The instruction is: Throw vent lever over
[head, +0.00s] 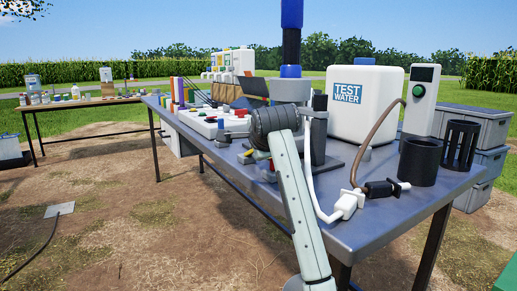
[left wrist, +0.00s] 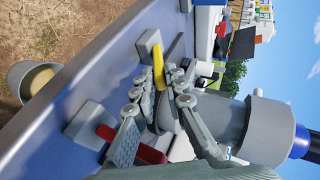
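A yellow lever (left wrist: 159,68) on a small grey block (left wrist: 148,44) shows in the left wrist view, by the table edge. A red lever (left wrist: 130,146) on another grey block (left wrist: 86,125) lies lower in that view. My left gripper (left wrist: 155,88) is open, its fingertips on either side of the yellow lever's near end; I cannot tell if they touch it. The red lever passes close by the left-hand finger. In the head view the yellow lever (head: 259,155) shows beside my arm, which hides the gripper. Which lever is the vent lever is not marked. My right gripper is not in view.
A large grey cylinder (left wrist: 268,130) stands close to the right-hand finger. On the table (head: 400,205) are a white TEST WATER container (head: 372,118), a white plug (head: 348,204), a black connector (head: 385,188) and black holders (head: 420,160). A bucket (left wrist: 22,80) stands below the edge.

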